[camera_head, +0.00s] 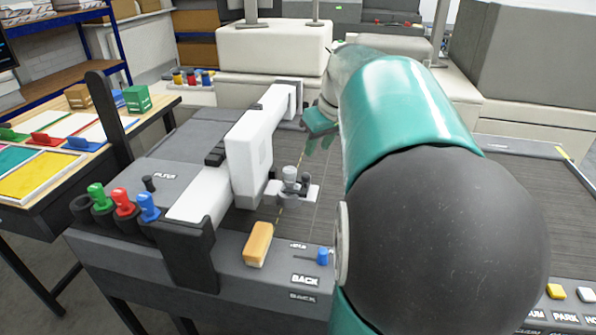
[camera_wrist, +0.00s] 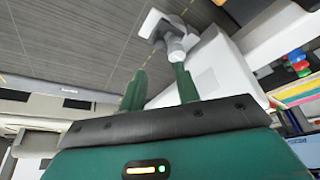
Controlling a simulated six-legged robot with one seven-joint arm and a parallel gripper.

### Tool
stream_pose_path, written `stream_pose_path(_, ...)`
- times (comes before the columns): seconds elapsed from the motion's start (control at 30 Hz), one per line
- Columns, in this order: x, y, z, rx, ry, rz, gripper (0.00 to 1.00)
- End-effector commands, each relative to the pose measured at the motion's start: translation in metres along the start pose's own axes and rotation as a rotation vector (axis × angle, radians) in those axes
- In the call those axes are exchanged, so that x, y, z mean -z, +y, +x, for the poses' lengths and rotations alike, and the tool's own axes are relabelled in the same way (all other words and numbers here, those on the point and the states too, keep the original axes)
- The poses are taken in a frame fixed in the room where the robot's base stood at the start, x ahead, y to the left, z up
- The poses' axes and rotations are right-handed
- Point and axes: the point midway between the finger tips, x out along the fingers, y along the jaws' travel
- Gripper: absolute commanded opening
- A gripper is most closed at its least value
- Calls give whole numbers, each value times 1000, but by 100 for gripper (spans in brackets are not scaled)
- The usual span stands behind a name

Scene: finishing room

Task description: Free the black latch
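A white gantry beam (camera_head: 262,115) crosses the flat cutting table, with a white carriage head on it. A small white bracket with a grey cylindrical tool and dark fittings (camera_head: 291,181) sticks out from the carriage; it also shows in the wrist view (camera_wrist: 172,42). A dark block (camera_head: 215,154) sits against the beam's left side. I cannot tell for certain which dark part is the black latch. My gripper (camera_head: 320,143) hangs behind the carriage, partly hidden by my arm. In the wrist view its green fingers (camera_wrist: 158,80) are apart and empty, with the tool beyond the right fingertip.
Green, red and blue tools (camera_head: 123,203) stand in black holders at the left front. A yellow-tan block (camera_head: 258,244) and a blue knob (camera_head: 322,256) are on the front edge. A side table with coloured trays (camera_head: 43,178) is at left. My arm hides the table's middle.

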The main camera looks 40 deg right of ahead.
Motion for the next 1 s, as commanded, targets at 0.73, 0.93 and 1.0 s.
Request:
stream_pose_path(0.73, 3, -4, 118, 2, 0, -2, 32)
stream_pose_path(0.93, 3, -4, 118, 1, 0, -2, 32)
stream_pose_path(1.0, 3, -4, 118, 1, 0, -2, 28)
